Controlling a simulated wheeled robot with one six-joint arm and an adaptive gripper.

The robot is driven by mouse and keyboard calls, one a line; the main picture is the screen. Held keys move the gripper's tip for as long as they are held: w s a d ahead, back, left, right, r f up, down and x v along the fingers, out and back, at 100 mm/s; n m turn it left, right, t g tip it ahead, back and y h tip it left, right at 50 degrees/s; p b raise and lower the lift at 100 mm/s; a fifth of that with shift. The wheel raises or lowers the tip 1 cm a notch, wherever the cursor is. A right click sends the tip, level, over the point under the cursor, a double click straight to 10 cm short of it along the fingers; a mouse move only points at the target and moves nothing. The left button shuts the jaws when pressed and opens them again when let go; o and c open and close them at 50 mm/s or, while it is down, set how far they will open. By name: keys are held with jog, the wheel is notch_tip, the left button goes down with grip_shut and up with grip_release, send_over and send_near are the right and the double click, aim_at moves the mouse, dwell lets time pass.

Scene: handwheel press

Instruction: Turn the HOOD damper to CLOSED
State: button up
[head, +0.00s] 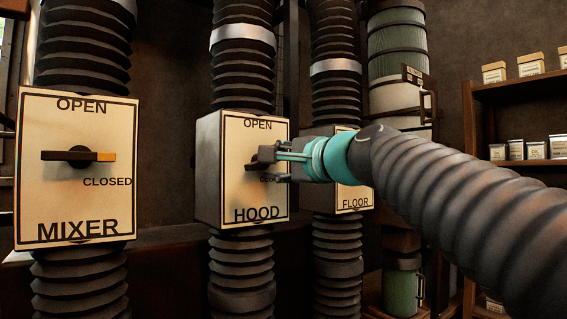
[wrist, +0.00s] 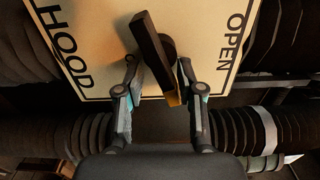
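The HOOD damper is a pale box (head: 221,180) with OPEN at the top of its face and HOOD at the bottom. Its dark bar handle (wrist: 150,45) has a yellow tip, which points toward the face's right side in the wrist view. My gripper (head: 266,165) is at the handle in the head view and hides most of it and most of the CLOSED label. In the wrist view my gripper (wrist: 158,64) is open, one finger on each side of the handle. Gaps show beside the handle; contact farther down is unclear.
The MIXER box (head: 60,195) stands to the left, its handle level with the yellow end rightward. The FLOOR box (head: 354,199) is close behind my gripper, partly hidden. Ribbed ducts (head: 242,72) run above and below the boxes. Shelves (head: 520,85) with small containers are at right.

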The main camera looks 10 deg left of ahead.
jog(key=v, duration=1.2)
jog(key=shift+a, duration=0.1)
